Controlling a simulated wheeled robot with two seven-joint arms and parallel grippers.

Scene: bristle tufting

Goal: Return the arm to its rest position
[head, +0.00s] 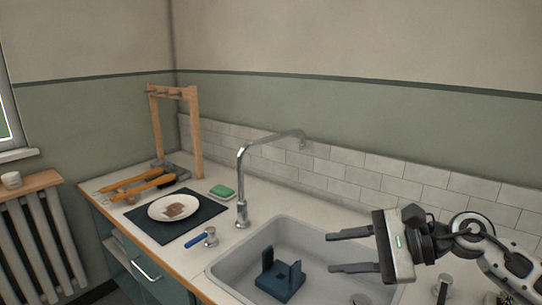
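My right gripper (331,252) is in from the right side of the head view, above the right part of the sink. Its two dark fingers point left and stand apart, with nothing between them. The lower finger is to the right of the blue block-like holder in the sink (281,280); a gap shows between them in the picture. My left gripper is not in the head view.
The sink (225,268) has a tall chrome faucet (241,185) behind its left side. A dark mat (156,230) holds a white plate (161,213) with a brown patch.

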